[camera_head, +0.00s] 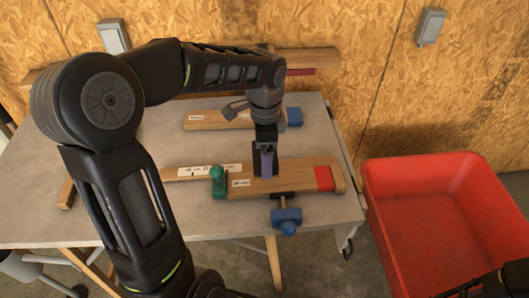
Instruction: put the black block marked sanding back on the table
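My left gripper (265,166) reaches down from above onto a wooden board (300,174) with a red end, lying on the grey table (165,133). A small dark, purplish shape shows between or at its fingers. I cannot tell whether this is the black block or part of the gripper, nor whether the fingers are closed on it. No sanding mark can be read anywhere. A dark part of my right arm (490,284) shows in the bottom right corner; its fingers cannot be made out clearly.
Another board (203,119) with a blue end (294,117) lies behind. An empty-looking red bin (425,220) stands right of the table. The table's left part is mostly clear.

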